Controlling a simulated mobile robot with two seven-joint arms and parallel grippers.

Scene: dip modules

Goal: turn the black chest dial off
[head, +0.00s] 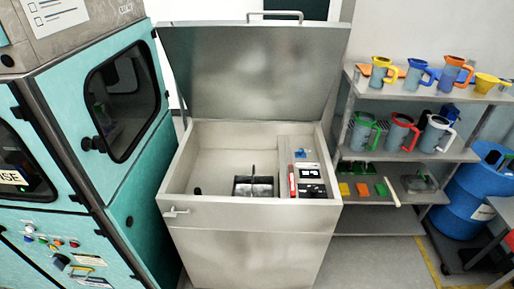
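The metal chest (250,240) stands in the middle of the head view with its lid (253,75) raised. A small round black part (197,191) sits at the inside front left; it may be the dial, but it is too small to tell. A panel (312,181) at the inside right carries a red item, a blue part and black and white parts. No dial setting can be read. Neither of my grippers is in view.
A divided dark metal basket (254,186) sits inside the chest. A latch handle (174,211) sticks out at the front left. A teal cabinet (100,130) stands close on the left. A shelf (408,157) with coloured jugs and a blue barrel (470,213) are on the right.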

